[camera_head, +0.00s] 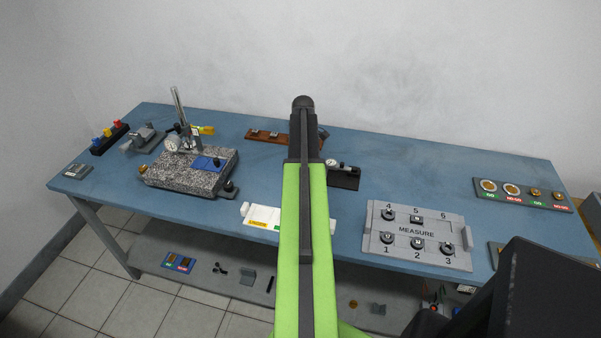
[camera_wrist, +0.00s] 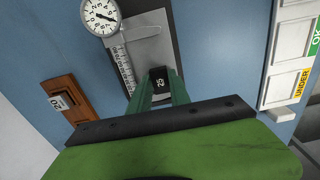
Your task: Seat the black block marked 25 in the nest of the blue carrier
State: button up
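The black block marked 25 (camera_wrist: 160,78) is between the green fingertips of my gripper (camera_wrist: 161,85) in the wrist view. In the head view my arm hides the gripper and block.
The granite plate (camera_head: 170,178) carries an upright gauge stand (camera_head: 182,118). A wooden rack (camera_wrist: 58,88) holds small blocks. A white sorting tray (camera_head: 262,215) lies at the front, and a MEASURE board (camera_head: 400,240) at right. The blue table is clear between rack and granite plate.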

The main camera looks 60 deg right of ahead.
grip_shut()
jog(key=r+p, duration=0.5)
jog(key=shift+w+r, duration=0.1)
jog(key=shift+w, duration=0.1)
